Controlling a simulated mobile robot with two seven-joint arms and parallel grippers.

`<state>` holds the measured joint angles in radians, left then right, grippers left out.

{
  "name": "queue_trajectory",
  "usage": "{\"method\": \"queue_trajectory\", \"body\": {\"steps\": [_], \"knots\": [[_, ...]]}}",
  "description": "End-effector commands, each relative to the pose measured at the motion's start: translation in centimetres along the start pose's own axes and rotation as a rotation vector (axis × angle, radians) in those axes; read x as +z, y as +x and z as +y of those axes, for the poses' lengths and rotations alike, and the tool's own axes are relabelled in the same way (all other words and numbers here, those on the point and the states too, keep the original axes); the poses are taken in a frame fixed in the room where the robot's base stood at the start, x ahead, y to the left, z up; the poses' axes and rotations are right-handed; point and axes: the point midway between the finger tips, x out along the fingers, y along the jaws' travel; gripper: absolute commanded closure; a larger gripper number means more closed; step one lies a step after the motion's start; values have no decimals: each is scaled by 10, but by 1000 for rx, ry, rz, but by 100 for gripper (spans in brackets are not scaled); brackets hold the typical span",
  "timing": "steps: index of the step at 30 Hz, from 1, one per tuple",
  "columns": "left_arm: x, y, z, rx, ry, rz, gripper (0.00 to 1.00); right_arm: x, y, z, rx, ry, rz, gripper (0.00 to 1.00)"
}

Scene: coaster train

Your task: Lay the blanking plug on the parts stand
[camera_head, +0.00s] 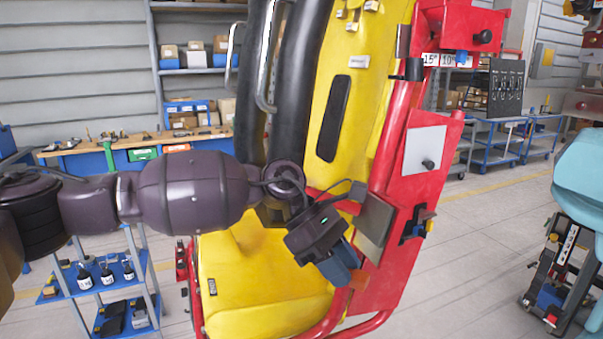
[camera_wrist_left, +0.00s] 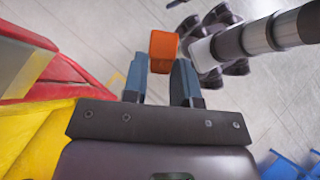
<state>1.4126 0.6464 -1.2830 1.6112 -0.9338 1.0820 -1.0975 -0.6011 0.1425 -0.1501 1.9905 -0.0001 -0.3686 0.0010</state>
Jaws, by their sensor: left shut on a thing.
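My left gripper (camera_head: 344,284) is in front of the yellow and red coaster car in the head view, pointing down and to the right. In the left wrist view its two blue-grey fingers (camera_wrist_left: 160,80) are shut on an orange block, which I take as the blanking plug (camera_wrist_left: 163,50). The plug sticks out beyond the fingertips, with pale floor behind it. In the head view the plug is hard to tell from the red frame. A blue tiered stand (camera_head: 140,272) with bottles is at the lower left; I cannot tell whether it is the parts stand. My right gripper is not in view.
The coaster car (camera_head: 262,275) stands close to my left gripper, with a red side panel (camera_head: 398,245) beside it. A workbench (camera_head: 135,147) and shelves are at the back left. Blue carts (camera_head: 500,142) stand at the back right. Open floor (camera_head: 480,240) lies right of the car.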

Motion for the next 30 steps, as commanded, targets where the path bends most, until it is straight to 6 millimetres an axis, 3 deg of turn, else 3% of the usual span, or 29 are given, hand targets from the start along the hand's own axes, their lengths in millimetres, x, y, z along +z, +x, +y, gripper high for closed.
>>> {"method": "queue_trajectory", "body": {"steps": [11, 30], "knots": [[5, -30, 14, 279, -275, 6, 96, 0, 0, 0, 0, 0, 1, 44], [-20, -56, 21, 552, -550, 5, 96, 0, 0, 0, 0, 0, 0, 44]]}}
